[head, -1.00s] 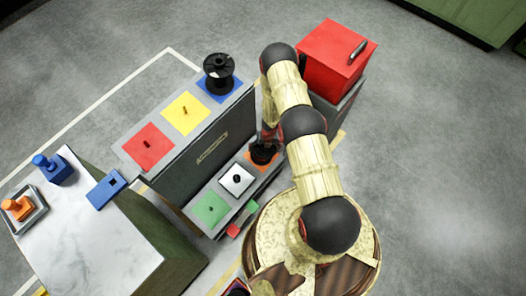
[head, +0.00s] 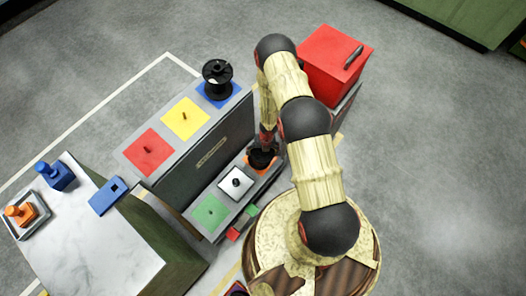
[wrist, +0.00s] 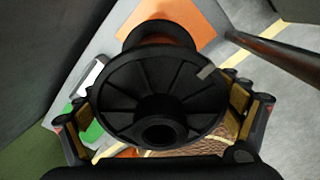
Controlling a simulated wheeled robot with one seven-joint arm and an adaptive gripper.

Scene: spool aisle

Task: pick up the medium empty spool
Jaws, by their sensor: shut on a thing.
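A black empty spool (head: 261,159) is at the orange square (head: 250,165) on the lower step of the grey stand. My gripper (head: 265,147) comes down over it and is shut on it. The wrist view shows the spool's upper flange (wrist: 155,90) between the two fingers (wrist: 160,118), one at each side of the rim. Its lower flange (wrist: 157,32) shows over the orange surface. I cannot tell whether the spool touches the square or is slightly above it. A second black spool (head: 217,77) stands upright on the blue square of the upper step.
Empty pegs stand on the red (head: 148,152), yellow (head: 186,118), white (head: 235,183) and green (head: 210,213) squares. A red box (head: 335,60) is close behind my arm. A marble-topped table (head: 85,240) at left holds blue and orange items. Right floor is clear.

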